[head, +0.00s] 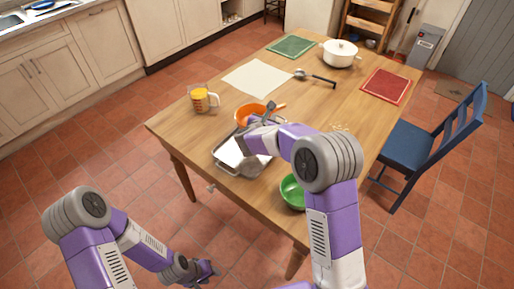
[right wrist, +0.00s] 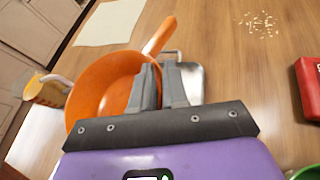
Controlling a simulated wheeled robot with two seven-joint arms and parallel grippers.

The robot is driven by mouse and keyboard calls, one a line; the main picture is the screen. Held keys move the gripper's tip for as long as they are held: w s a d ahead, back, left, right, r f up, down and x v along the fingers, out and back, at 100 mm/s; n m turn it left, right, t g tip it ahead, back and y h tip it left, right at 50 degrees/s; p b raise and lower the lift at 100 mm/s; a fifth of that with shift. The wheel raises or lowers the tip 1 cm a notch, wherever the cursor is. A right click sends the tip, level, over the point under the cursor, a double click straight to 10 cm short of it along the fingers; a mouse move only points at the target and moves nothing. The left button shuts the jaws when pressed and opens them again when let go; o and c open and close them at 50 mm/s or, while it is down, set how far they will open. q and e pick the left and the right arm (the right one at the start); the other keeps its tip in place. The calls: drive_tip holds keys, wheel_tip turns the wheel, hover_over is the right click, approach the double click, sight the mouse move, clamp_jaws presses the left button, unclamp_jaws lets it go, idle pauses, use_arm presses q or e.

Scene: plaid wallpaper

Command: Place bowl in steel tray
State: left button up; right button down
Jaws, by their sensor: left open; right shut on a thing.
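An orange pan-like bowl (head: 243,112) with an orange handle is at the far end of the steel tray (head: 223,163). My right gripper (head: 265,116) is shut on its rim; the bowl (right wrist: 98,92) is tilted in the right wrist view. The tray (right wrist: 193,78) shows behind the fingers (right wrist: 163,72) there. I cannot tell whether the bowl touches the tray or table. A green bowl (head: 291,192) stands near the table's front right, partly hidden by my arm. My left gripper (head: 208,272) is open and empty, low over the floor beside the table.
The wooden table (head: 210,128) holds a measuring cup (head: 202,101) with orange liquid, a white mat (head: 258,78), a ladle (head: 315,77), a white pot (head: 340,53), a green mat (head: 291,46) and a red mat (head: 386,86). A blue chair (head: 425,150) stands at the right.

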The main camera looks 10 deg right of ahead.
wheel_tip(320, 180, down, 10)
drive_tip(key=b, duration=0.3)
drive_tip(key=shift+r, duration=0.2)
drive_tip(key=c, duration=1.1)
unclamp_jaws()
drive_tip(key=shift+s+a+r, duration=0.15)
drive_tip(key=shift+s, duration=0.05)
drive_tip(key=p+v, duration=0.2)
drive_tip(key=v, duration=0.9)
drive_tip(key=shift+s, duration=0.2)
